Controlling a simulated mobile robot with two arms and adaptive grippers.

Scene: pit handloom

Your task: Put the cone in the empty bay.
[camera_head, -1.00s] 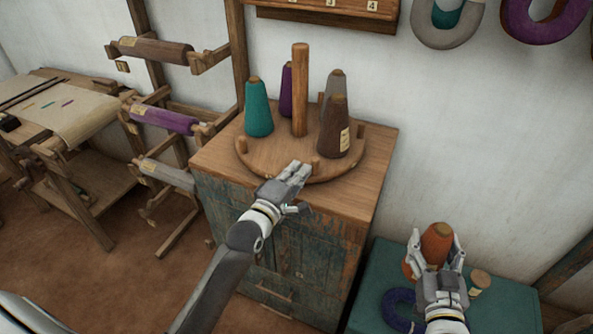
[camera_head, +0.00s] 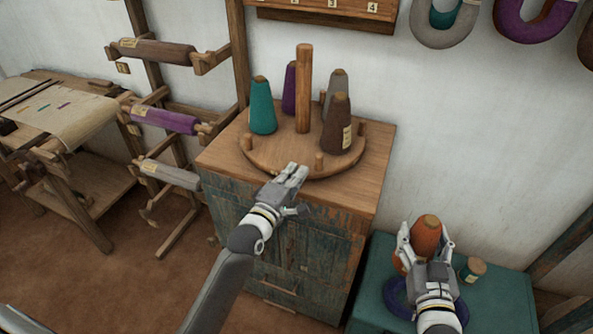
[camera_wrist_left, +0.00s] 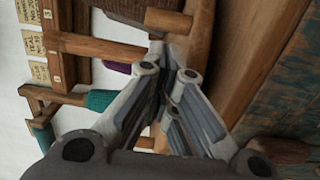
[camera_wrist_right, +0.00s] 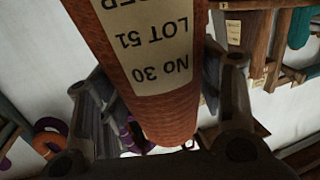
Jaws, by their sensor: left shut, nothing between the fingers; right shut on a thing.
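The orange-brown cone (camera_head: 427,235) is upright in my right gripper (camera_head: 426,248), which is shut on it above the teal-topped chest. It also fills the middle of the right wrist view (camera_wrist_right: 150,70), with a label reading "NO 30 LOT 51". A round wooden turntable (camera_head: 280,160) on a cabinet bears a central post (camera_head: 303,90) and teal (camera_head: 263,108), purple (camera_head: 289,88), grey (camera_head: 337,85) and brown (camera_head: 336,125) cones. The empty bay (camera_head: 283,152) is at its front, between short pegs. My left gripper (camera_head: 296,172) is shut and empty at the turntable's front rim; contact is unclear.
The teal chest (camera_head: 500,300) holds a dark blue ring (camera_head: 398,298) and a small cork-topped jar (camera_head: 473,270). A rack with wound rollers (camera_head: 165,119) stands left of the cabinet (camera_head: 275,245). Yarn hanks (camera_head: 445,35) hang on the wall above.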

